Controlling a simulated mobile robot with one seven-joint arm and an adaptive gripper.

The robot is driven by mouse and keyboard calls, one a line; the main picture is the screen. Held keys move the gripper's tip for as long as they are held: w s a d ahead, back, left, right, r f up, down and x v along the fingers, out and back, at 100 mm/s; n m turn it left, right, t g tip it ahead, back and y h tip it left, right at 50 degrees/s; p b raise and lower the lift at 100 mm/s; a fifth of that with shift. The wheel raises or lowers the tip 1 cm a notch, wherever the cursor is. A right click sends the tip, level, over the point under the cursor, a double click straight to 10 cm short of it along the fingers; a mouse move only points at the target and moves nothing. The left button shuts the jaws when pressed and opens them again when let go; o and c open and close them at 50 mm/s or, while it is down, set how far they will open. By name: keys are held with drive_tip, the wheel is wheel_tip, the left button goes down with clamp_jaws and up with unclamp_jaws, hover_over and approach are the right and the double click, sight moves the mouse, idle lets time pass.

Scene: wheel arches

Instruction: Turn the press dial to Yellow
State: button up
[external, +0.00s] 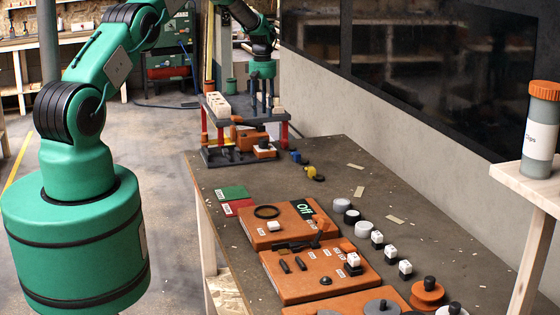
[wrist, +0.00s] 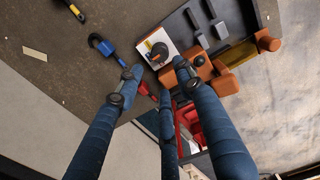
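The press (external: 240,135) stands at the far end of the workbench, with red posts, a grey upper plate and orange parts. A round orange and dark knob, seemingly the dial (wrist: 158,50), sits on a white plate at the press's edge in the wrist view. In the external view the same white plate with its knob (external: 263,146) shows small at the press's front right. Its markings and setting are too small to read. My gripper (external: 264,108) points down above this corner of the press. In the wrist view my gripper (wrist: 157,76) has its blue fingers spread, empty and apart from the knob.
A blue piece (external: 296,157) and a yellow piece (external: 315,173) lie on the bench beside the press. White blocks (external: 217,104) stand on its upper plate. An orange control panel (external: 290,222) lies nearer on the bench (external: 350,160). A wall runs along the right.

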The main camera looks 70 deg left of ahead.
sight(263, 139)
wheel_tip(263, 139, down, 12)
drive_tip(key=shift+f, duration=0.15)
idle(0.4)
drive_tip(key=shift+c, duration=0.5)
drive_tip(key=c, duration=0.8)
